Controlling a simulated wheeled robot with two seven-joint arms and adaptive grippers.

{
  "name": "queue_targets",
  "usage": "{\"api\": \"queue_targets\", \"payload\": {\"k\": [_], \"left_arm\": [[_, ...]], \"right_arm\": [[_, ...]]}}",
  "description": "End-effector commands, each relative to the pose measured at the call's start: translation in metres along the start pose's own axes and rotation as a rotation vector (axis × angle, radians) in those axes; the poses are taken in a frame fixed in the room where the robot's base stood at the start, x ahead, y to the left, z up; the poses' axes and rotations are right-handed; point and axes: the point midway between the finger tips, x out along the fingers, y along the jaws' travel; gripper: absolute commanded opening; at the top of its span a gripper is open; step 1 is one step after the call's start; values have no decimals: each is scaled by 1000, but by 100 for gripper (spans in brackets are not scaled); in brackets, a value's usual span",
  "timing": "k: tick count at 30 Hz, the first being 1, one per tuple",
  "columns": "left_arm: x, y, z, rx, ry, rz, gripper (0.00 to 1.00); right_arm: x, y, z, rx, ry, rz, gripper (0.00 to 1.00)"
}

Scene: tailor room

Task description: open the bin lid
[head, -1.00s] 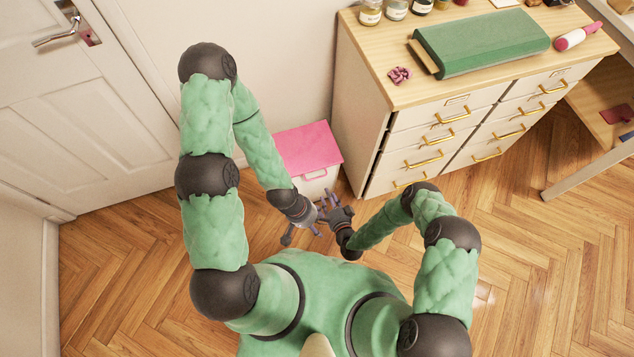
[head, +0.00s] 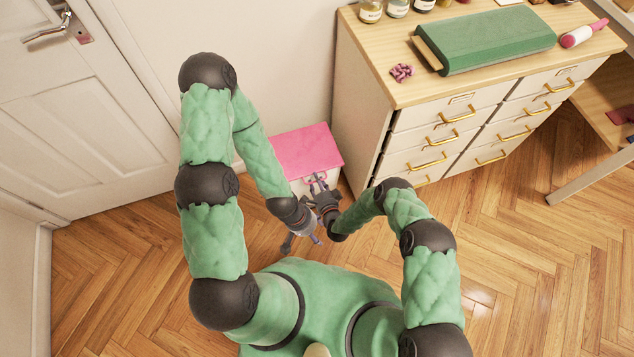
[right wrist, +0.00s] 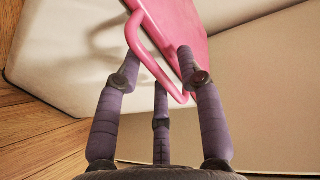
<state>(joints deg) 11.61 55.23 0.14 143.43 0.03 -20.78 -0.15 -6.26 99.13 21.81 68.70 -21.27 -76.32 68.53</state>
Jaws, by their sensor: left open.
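The bin (head: 300,187) is white with a flat pink lid (head: 308,147), which is down. It stands against the wall, left of the drawer cabinet. A pink loop handle (right wrist: 150,59) on the lid's front shows large in the right wrist view. My right gripper (head: 317,180) is at the bin's front edge. Its purple fingers (right wrist: 158,65) are spread, with the handle between them; I cannot tell whether they touch it. My left gripper (head: 302,241) is open and empty, lower, over the floor in front of the bin, close beside my right one.
A drawer cabinet (head: 358,130) stands just right of the bin, with jars, a green padded board (head: 490,40) and a pink roller on top. A white door (head: 75,110) is at the left. The wooden floor (head: 515,220) at the right is clear.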

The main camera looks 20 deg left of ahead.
Motion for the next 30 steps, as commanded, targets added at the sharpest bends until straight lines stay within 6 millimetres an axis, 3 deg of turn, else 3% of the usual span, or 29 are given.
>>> {"api": "queue_targets", "payload": {"k": [9, 13, 14, 23, 30], "left_arm": [[0, 0, 0, 0, 0, 0, 60], [0, 0, 0, 0, 0, 0, 60], [0, 0, 0, 0, 0, 0, 60], [-2, 0, 0, 0, 0, 0, 60], [-19, 7, 1, 0, 0, 0, 60]], "right_arm": [[2, 0, 0, 0, 1, 1, 38], [2, 0, 0, 0, 0, 1, 1], [2, 0, 0, 0, 0, 1, 0], [2, -2, 0, 0, 0, 6, 0], [-2, -21, 0, -1, 0, 60, 0]]}}
